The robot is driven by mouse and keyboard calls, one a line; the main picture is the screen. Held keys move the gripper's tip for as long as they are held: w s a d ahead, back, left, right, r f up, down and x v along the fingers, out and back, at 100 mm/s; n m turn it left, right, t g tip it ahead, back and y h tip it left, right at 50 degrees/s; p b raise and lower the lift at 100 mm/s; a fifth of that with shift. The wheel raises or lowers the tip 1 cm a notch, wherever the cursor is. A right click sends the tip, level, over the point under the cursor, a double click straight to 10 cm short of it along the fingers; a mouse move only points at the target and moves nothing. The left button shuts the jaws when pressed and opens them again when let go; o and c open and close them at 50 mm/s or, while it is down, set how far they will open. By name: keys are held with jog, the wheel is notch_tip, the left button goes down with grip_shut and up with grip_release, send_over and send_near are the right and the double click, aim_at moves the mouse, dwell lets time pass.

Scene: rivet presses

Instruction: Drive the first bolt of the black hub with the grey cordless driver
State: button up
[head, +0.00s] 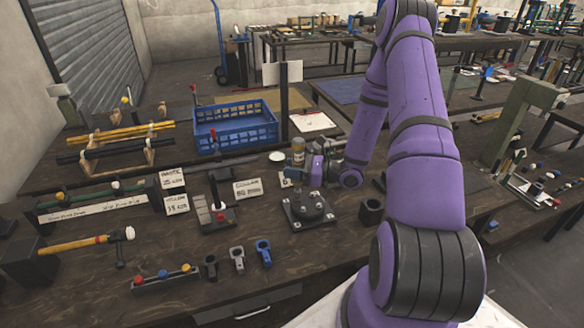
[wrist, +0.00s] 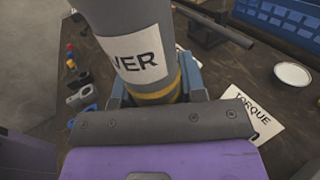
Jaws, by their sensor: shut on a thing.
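The grey driver (wrist: 130,25) fills the top of the wrist view, with a white label ending in "VER" and a yellow band. My gripper (wrist: 155,88) is shut around it, one blue finger on each side. In the head view my gripper (head: 322,168) is just above and slightly right of the black hub (head: 310,206), which sits on a dark square plate with bolts around it. The driver is mostly hidden there by the gripper and arm. I cannot tell whether its tip touches a bolt. The hub is hidden in the wrist view.
A black square block (head: 371,211) stands right of the hub. A grey stand with a red knob (head: 220,212) is to its left. Black, grey and blue clamp-like parts (head: 238,258) lie in front.

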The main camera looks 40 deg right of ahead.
jog(key=shift+f, duration=0.75)
dwell(1.9)
jog(key=shift+r, duration=0.15)
dwell(0.4)
jog(key=shift+r, duration=2.5)
